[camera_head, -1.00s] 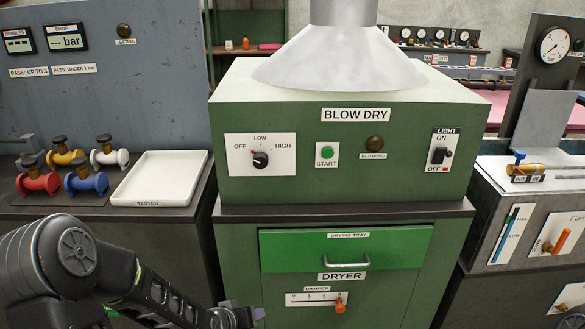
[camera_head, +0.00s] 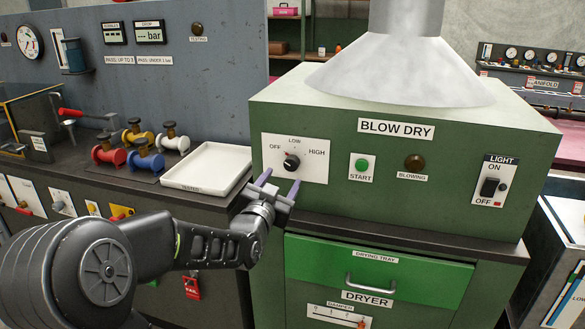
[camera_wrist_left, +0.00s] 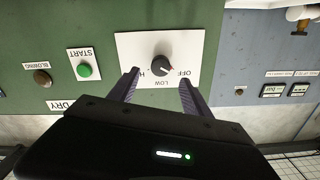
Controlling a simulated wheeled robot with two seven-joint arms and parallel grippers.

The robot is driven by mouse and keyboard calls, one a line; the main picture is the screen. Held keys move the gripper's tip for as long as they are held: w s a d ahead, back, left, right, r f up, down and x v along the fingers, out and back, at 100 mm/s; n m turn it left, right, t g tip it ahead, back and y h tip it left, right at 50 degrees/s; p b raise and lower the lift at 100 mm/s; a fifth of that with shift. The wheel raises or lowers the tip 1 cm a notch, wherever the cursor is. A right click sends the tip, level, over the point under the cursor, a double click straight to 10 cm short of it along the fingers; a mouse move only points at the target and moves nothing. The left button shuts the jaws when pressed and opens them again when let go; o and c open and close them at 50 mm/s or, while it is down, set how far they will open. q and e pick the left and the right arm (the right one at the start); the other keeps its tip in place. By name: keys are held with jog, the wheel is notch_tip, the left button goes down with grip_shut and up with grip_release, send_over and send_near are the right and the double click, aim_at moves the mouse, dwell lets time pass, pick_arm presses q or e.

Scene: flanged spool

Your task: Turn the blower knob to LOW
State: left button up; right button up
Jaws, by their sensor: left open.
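The black blower knob (camera_head: 292,162) sits on a white plate (camera_head: 318,172) marked OFF, LOW and HIGH on the green BLOW DRY box. Its pointer leans up-left toward OFF. My left gripper (camera_head: 280,183) is open just below and in front of the knob, its fingers reaching toward the plate. In the left wrist view the picture is upside down; the knob (camera_wrist_left: 162,69) lies between and a little beyond the open fingertips (camera_wrist_left: 159,77). No contact with the knob shows. My right gripper is in neither current view.
A green START button (camera_head: 362,166) and a LIGHT switch (camera_head: 491,187) are right of the plate. A white tray (camera_head: 207,165) and several colored flanged spools (camera_head: 145,162) lie on the left counter. The drying tray drawer handle (camera_head: 371,284) sticks out below.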

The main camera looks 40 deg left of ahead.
aim_at(290, 166)
pick_arm(q)
jog(key=p+x, duration=0.1)
jog(key=x, duration=0.6)
jog(key=shift+w+a, duration=0.2)
jog(key=shift+w, duration=0.15)
grip_shut()
dwell(0.4)
